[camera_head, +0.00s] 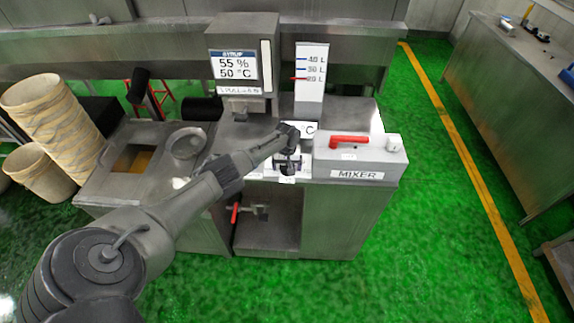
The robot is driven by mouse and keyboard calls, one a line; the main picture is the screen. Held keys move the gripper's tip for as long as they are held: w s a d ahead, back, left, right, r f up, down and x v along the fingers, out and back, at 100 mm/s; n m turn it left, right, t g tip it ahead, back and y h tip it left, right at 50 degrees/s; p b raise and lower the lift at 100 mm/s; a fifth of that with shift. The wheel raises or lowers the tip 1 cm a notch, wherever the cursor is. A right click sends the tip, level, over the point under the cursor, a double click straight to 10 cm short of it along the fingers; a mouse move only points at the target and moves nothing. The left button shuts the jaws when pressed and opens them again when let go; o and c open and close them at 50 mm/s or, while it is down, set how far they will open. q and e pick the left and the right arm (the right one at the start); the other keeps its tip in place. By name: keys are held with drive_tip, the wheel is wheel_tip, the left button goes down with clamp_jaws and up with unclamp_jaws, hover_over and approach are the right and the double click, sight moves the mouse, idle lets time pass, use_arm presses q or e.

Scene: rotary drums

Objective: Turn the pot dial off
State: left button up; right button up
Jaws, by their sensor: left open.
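My left arm reaches in from the lower left. Its dark left gripper (289,168) is over the front edge of the metal station, just left of the mixer box (325,166). It is small in the picture, and I see nothing held in it. A white panel or label (270,171) lies behind and around the gripper and is partly hidden by it. No dial is clearly marked as the pot dial; the gripper may cover one. A small white knob (393,142) sits at the right end of the mixer box. My right gripper is not in view.
A red lever (349,140) lies on the mixer box. Behind stand a display box (233,69) reading 55 % and 50 °C and a white level scale (311,68). A red-handled valve (236,212) is below. Stacked buckets (55,115) stand left. Green floor is free at right.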

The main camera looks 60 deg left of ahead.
use_arm(q)
drive_tip(key=shift+r, duration=0.55)
wheel_tip(320, 180, up, 13)
drive_tip(key=p, duration=0.2)
drive_tip(key=shift+p, duration=0.35)
drive_tip(key=shift+f, duration=0.1)
